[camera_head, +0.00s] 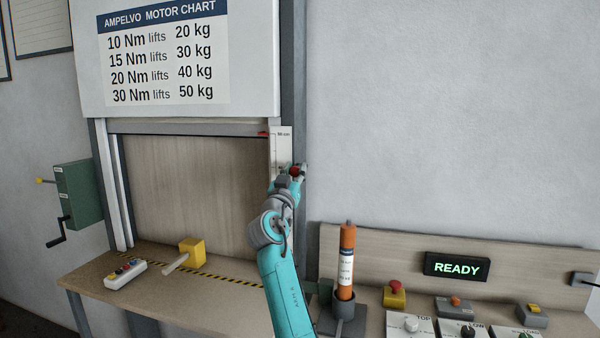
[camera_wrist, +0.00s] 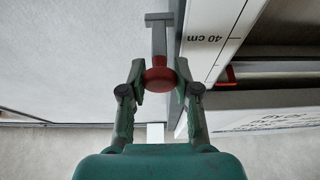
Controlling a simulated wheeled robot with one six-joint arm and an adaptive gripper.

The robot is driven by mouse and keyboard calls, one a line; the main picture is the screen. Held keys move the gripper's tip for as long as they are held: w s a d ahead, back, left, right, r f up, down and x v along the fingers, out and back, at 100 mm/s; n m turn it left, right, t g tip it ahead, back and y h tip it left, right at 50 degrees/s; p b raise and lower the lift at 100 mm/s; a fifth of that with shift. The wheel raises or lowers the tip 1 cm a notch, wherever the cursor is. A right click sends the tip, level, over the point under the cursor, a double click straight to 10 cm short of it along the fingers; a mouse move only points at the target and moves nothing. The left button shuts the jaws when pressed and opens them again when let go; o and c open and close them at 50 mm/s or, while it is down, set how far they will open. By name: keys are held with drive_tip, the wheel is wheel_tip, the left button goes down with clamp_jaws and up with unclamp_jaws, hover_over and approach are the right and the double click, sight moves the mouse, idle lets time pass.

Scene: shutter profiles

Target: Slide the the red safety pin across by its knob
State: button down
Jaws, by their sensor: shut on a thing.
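The safety pin's red knob (camera_wrist: 159,76) sits between the two fingers of my gripper (camera_wrist: 160,88) in the wrist view. My gripper is shut on it. The pin's grey shaft (camera_wrist: 159,40) runs from the knob to a grey block beside the shutter rail. In the head view the red knob (camera_head: 296,171) shows at my gripper (camera_head: 293,174), by the right rail of the shutter frame. My arm hides part of the rail below it.
A white height scale (camera_head: 281,148) with a red pointer (camera_head: 263,133) stands just left of my gripper. An orange cylinder (camera_head: 346,262) stands in a holder right of my arm. A lit READY display (camera_head: 457,266) is at right.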

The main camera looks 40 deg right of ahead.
drive_tip(key=shift+w+a+r, duration=0.1)
drive_tip(key=shift+w+a, duration=0.75)
drive_tip(key=shift+w, duration=0.25)
drive_tip(key=c, duration=0.8)
unclamp_jaws()
drive_tip(key=shift+w+a, duration=0.1)
drive_tip(key=shift+c, duration=0.2)
drive_tip(key=v, duration=1.2)
